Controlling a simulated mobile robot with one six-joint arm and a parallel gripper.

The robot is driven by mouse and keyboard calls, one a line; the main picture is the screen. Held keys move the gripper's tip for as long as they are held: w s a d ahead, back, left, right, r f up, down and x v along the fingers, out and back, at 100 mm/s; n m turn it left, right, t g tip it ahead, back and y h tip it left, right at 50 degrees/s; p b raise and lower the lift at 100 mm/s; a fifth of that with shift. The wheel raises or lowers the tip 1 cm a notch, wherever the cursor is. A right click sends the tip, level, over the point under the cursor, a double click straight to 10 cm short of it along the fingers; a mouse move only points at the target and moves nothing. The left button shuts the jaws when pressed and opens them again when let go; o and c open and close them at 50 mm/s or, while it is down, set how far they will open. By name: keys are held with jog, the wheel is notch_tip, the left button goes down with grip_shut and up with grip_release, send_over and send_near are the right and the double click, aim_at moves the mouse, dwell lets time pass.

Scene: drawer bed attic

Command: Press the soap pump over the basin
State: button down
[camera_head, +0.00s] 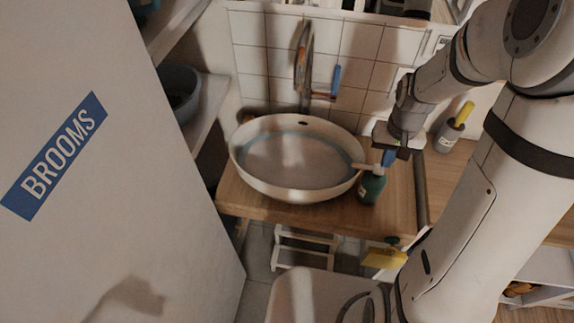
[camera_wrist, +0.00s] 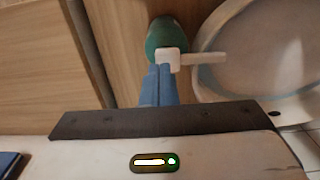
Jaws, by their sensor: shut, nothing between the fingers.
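The soap pump is a green bottle (camera_head: 373,187) with a white pump head, standing on the wooden counter at the right of the basin. Its white spout points left over the rim of the white oval basin (camera_head: 245,172). My gripper (camera_head: 388,158) is above the bottle, with its blue fingers pointing down and shut with nothing between them. In the wrist view the fingertips (camera_wrist: 161,72) are at the white pump head (camera_wrist: 168,56), over the green bottle (camera_wrist: 163,33). I cannot tell whether they touch it. The basin (camera_wrist: 210,42) shows at the right there.
A tap (camera_head: 304,65) stands behind the basin. A grey bottle with a yellow top (camera_head: 450,133) stands at the right of the counter (camera_head: 400,205). A yellow object (camera_head: 384,258) is by the counter's front edge. A large panel marked BROOMS (camera_head: 130,190) fills the left.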

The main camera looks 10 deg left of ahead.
jog(key=shift+f, duration=0.2)
jog(key=shift+f+b, duration=1.15)
jog(key=shift+f, duration=0.05)
jog(key=shift+s+r, duration=0.1)
jog(key=shift+r, duration=0.15)
jog(key=shift+r+p, duration=1.05)
jog(key=shift+r, duration=0.15)
notch_tip(320, 180, up, 6)
jog(key=p, duration=0.4)
